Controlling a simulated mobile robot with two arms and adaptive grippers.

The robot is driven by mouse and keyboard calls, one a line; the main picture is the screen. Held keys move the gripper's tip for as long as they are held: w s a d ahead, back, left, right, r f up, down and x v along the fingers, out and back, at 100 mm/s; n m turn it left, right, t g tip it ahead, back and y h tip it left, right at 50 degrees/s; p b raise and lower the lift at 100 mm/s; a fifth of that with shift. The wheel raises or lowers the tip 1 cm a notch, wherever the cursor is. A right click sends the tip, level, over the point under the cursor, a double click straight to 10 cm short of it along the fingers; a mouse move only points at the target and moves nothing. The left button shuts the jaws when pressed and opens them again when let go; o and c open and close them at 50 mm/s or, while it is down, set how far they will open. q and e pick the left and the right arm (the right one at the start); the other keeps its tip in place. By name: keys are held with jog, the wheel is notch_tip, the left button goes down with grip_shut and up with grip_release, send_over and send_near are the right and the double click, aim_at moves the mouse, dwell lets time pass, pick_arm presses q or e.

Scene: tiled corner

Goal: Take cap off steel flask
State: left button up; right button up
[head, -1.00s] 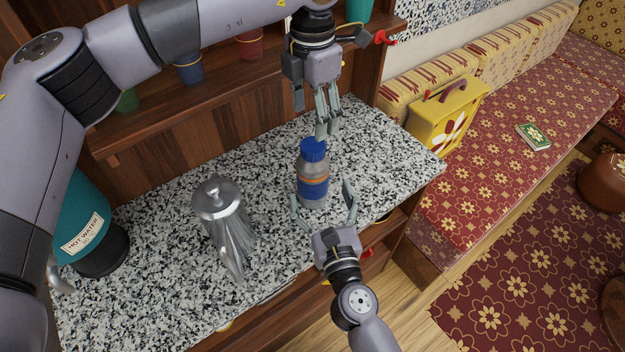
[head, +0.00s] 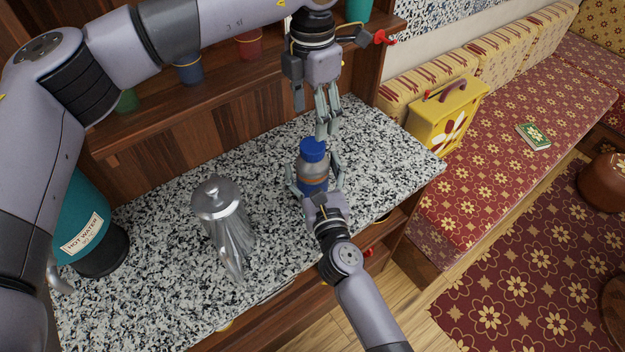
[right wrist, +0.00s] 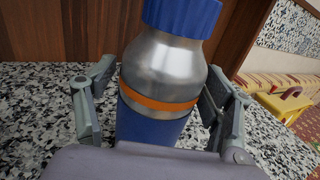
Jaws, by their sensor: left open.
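The steel flask (head: 313,172) stands upright on the speckled counter, with a blue cap (head: 313,150) on top, a bare steel shoulder, an orange ring and a blue lower body. In the right wrist view the flask (right wrist: 165,70) fills the middle, and its cap (right wrist: 182,15) is cut by the top edge. My right gripper (head: 314,172) is open around the flask's body, one finger on each side; a gap shows at the left finger. My left gripper (head: 328,126) is open and empty, pointing down just above and right of the cap in the head view.
A steel pot (head: 228,225) stands left of the flask. A teal hot water urn (head: 82,222) is at the counter's left end. Cups stand on the wooden shelf (head: 180,120) behind. A yellow case (head: 447,118) sits on the bench at right. The counter's right end is clear.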

aim_at(313, 145)
grip_shut()
pick_arm(q)
jog(key=m, duration=0.3)
jog(key=shift+m, duration=0.3)
jog(key=m, duration=1)
jog(key=shift+m, duration=0.4)
jog(key=m, duration=1.2)
jog(key=shift+m, duration=0.3)
jog(key=m, duration=0.4)
jog(key=shift+m, duration=0.3)
jog(key=shift+f, duration=4.05)
